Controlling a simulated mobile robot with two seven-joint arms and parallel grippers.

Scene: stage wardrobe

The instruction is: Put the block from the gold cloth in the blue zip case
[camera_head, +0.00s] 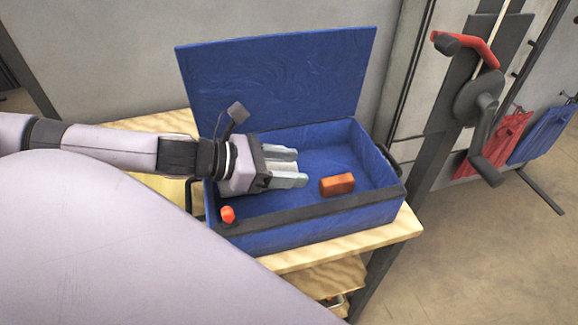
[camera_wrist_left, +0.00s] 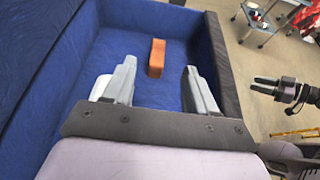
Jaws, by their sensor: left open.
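The orange-brown block (camera_head: 337,185) lies on the floor of the open blue zip case (camera_head: 300,222), apart from its walls. The block also shows in the left wrist view (camera_wrist_left: 156,58), beyond and between my left fingertips. My left gripper (camera_head: 302,168) is inside the case, left of the block, open with nothing between its fingers. My right gripper (camera_wrist_left: 268,86) shows small in the left wrist view, outside the case, fingers apart and empty.
The case lid (camera_head: 278,75) stands raised at the back. An orange-red piece (camera_head: 228,214) sits at the case's front left rim. The case stands on a wooden table (camera_head: 345,250). A crank mechanism (camera_head: 480,95) and hanging red and blue cloths (camera_head: 500,140) are at the right.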

